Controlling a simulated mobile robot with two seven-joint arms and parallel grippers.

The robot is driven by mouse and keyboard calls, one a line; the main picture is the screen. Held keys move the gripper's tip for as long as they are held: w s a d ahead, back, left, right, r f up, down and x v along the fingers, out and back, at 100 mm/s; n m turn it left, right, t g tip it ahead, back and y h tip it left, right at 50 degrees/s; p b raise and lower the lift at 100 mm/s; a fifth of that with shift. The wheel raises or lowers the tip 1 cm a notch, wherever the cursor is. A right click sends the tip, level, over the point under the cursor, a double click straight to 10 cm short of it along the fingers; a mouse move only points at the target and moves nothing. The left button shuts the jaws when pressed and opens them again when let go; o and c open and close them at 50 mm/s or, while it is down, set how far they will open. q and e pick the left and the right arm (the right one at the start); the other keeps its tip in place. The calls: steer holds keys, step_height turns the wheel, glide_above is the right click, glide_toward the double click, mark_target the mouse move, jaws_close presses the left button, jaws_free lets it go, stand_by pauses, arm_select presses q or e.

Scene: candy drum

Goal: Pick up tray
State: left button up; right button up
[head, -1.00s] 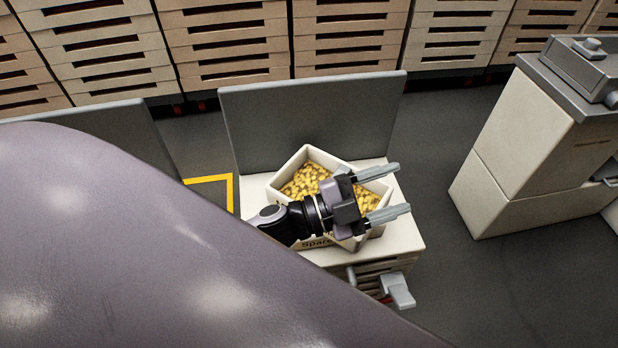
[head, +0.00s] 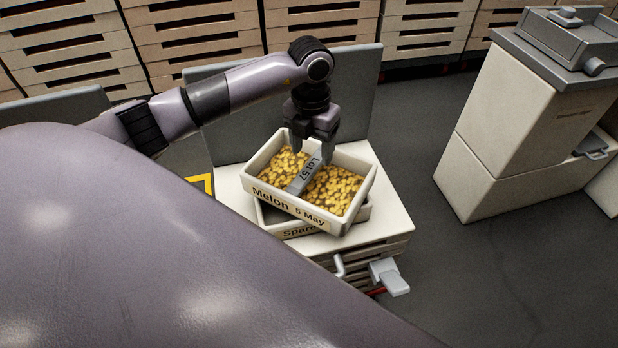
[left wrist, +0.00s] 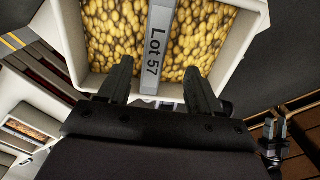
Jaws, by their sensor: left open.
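The tray (head: 338,218) is a cream box of yellow candies, labelled "Melon 5 May". A grey bar (head: 303,176) marked "Lot 57" runs across it. The tray sits turned on top of another tray (head: 300,232) whose label begins "Spare". My left gripper (head: 313,153) points down over the far part of the melon tray, open and empty. In the left wrist view its fingers (left wrist: 159,68) stand apart on either side of the bar (left wrist: 160,45), with candies (left wrist: 105,35) behind. I cannot tell whether the fingertips touch anything.
The trays stand on a white cabinet (head: 375,165) with a grey back panel (head: 350,95) behind. A grey lever (head: 388,276) sticks out at its front. A cream machine (head: 510,125) stands right, across open dark floor (head: 425,150). Slatted crates (head: 200,35) line the back.

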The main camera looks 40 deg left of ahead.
mark_target(309, 168)
arm_select(q)
steer(key=shift+a+f, duration=0.25)
steer(key=shift+f, duration=0.1)
step_height(309, 168, down, 6)
steer(key=shift+s+f+b, duration=0.1)
steer(key=shift+f+b, duration=0.1)
steer(key=shift+b, duration=0.1)
steer(key=shift+r, duration=0.1)
jaws_close()
